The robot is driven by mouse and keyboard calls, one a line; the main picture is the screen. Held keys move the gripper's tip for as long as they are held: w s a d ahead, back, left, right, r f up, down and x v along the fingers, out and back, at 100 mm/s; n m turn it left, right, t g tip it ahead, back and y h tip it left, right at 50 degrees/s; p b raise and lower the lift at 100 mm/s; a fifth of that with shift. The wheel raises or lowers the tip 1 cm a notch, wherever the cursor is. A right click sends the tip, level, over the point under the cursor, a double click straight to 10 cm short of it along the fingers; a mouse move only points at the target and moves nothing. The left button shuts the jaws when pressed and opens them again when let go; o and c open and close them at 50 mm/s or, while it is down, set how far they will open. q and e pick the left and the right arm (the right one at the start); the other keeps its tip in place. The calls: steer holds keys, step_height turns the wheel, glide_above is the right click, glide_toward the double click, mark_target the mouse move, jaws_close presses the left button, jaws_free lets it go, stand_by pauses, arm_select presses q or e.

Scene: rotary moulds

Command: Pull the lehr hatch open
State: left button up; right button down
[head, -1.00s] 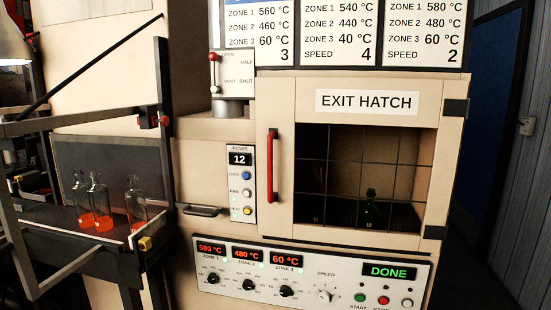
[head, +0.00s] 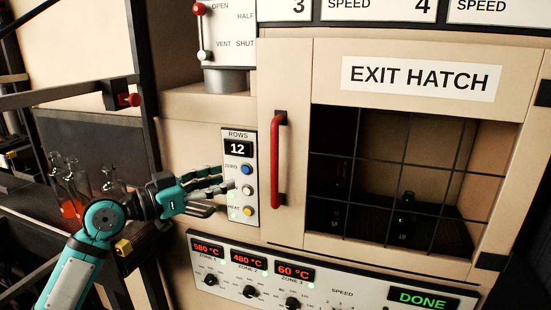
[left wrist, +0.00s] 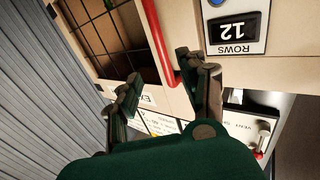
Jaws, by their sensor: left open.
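The lehr hatch (head: 330,72), labelled EXIT HATCH, is a beige door with a gridded window, and it looks shut. Its upright red bar handle (head: 279,160) is on the left side of the door; dark hinges are on the right. My left gripper (head: 226,182) is open and empty in front of the ROWS panel, left of the handle and apart from it. In the left wrist view, which is turned over, the red handle (left wrist: 158,40) appears beyond and between the spread fingers of my left gripper (left wrist: 165,88). My right gripper is not in view.
A green bottle (head: 405,215) stands behind the hatch window. The ROWS panel (head: 240,175) with buttons is beside the door. Below is a control panel (head: 330,292) with knobs and a lit DONE display. Clear bottles with red bases (head: 72,205) stand at left behind dark rails.

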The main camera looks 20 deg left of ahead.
arm_select(q)
steer(key=p+x, duration=0.4)
steer(key=x, duration=1.1)
steer(key=shift+a+f, duration=0.1)
jaws_close()
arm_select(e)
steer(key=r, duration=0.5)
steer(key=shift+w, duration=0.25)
arm_select(q)
steer(key=shift+w, duration=0.1)
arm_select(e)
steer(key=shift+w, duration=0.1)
